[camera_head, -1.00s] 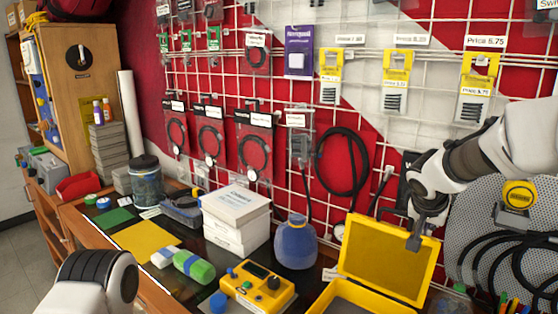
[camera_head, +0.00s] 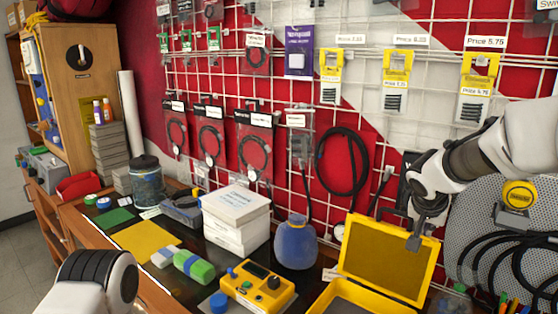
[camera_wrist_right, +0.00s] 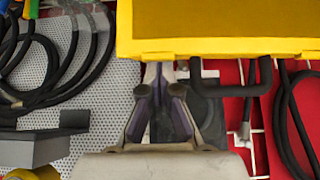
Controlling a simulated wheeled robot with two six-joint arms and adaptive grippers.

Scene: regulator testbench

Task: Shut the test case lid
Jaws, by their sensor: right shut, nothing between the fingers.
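The yellow test case (camera_head: 345,300) stands open at the bottom right of the head view. Its lid (camera_head: 388,258) is raised and leans back towards the wall. My right gripper (camera_head: 414,242) is shut and empty at the lid's upper right edge, by its rear side. In the right wrist view the lid (camera_wrist_right: 225,30) fills the top, its yellow edge just beyond the right gripper's fingertips (camera_wrist_right: 160,72). I cannot tell whether they touch it. The case handle (camera_wrist_right: 235,88) hangs beside the fingers. My left gripper is not in view; only part of my left arm shows.
A yellow regulator device (camera_head: 258,285) sits left of the case, with a blue jar (camera_head: 296,243) behind it. White boxes (camera_head: 237,218) stand further left. A mesh panel (camera_head: 500,225) with black cables is right of my right gripper.

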